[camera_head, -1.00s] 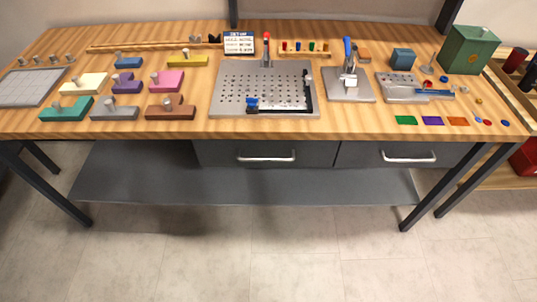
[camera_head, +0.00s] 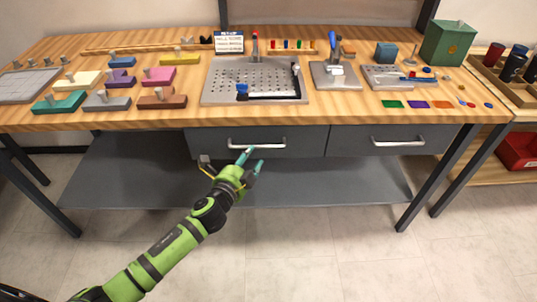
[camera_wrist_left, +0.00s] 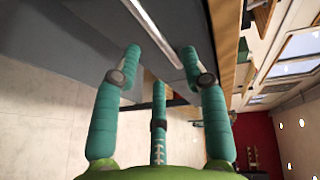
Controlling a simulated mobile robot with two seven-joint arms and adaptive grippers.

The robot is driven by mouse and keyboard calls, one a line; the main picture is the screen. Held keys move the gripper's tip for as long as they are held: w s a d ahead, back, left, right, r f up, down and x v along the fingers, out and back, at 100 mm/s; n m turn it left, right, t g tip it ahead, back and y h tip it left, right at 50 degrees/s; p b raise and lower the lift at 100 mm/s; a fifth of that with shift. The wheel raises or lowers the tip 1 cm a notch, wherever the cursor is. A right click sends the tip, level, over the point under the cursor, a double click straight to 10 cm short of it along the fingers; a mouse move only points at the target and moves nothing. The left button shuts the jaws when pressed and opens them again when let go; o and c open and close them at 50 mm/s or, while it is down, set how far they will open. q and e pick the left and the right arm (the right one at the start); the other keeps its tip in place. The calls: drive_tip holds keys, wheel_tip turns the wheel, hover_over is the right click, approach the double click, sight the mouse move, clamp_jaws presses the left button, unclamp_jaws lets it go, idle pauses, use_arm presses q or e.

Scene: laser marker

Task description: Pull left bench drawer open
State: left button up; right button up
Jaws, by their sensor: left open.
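The left bench drawer (camera_head: 308,140) is a dark grey front under the wooden bench top, flush with the bench. Its pale bar handle (camera_head: 262,146) runs level across it. My right gripper is not in view.
A second drawer (camera_head: 430,138) with its own handle is at the right, shut. A grey lower shelf (camera_head: 320,185) lies below the drawers. The bench top (camera_head: 190,112) carries a perforated plate (camera_head: 225,82), coloured blocks and small tools. The floor in front is clear.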

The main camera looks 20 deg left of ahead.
sight(258, 146)
use_arm(q)
drive_tip(key=x, duration=0.6)
drive_tip(key=shift+w+a+f, duration=0.1)
drive_tip(key=shift+w, duration=0.25)
clamp_jaws()
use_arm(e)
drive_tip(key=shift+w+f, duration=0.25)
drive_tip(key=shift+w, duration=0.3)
